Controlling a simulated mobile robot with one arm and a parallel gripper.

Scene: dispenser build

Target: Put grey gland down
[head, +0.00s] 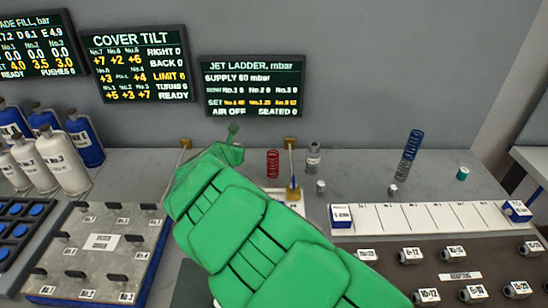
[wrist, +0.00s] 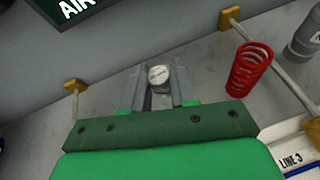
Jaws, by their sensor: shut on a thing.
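The grey gland (wrist: 159,77), a small grey cylinder with a pale marked top, sits between the two grey fingers of my gripper (wrist: 157,73) in the wrist view. The fingers are shut on it. Grey bench surface lies beyond it, and the view does not show whether its lower end touches the bench. In the head view my green arm hides the fingers and the gland.
A red spring (wrist: 250,68) stands right of my gripper, near a rod with brass blocks (wrist: 230,17). A grey cylinder (head: 313,155), blue spring (head: 411,153) and teal piece (head: 463,173) stand farther right. A white compartment tray (head: 425,217) lies in front.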

